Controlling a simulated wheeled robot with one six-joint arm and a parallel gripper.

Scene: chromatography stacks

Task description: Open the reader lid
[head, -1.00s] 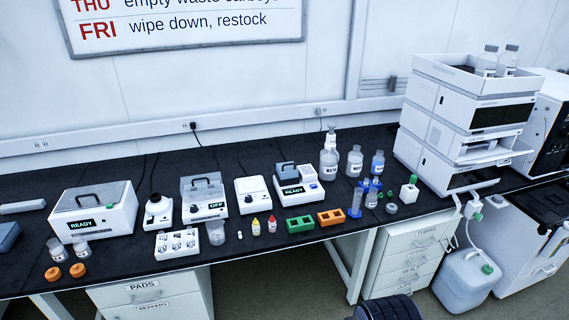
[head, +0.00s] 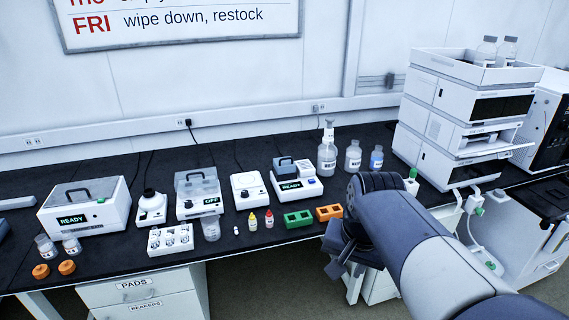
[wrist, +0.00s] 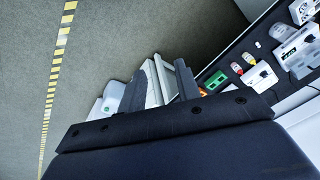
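No label in view names the reader. A small white instrument (head: 297,187) with a raised blue-grey lid block (head: 285,165) and a READY display stands mid-bench in the head view. My gripper (head: 338,258) is in front of the bench edge, right of and nearer than the small instrument, touching nothing. In the wrist view its two dark fingers (wrist: 170,82) stand apart with nothing between them.
Green (head: 298,219) and orange (head: 329,213) racks and small dropper bottles (head: 261,221) line the front edge. Bottles (head: 353,156) and a tall instrument stack (head: 465,120) stand right. Open floor shows in the wrist view.

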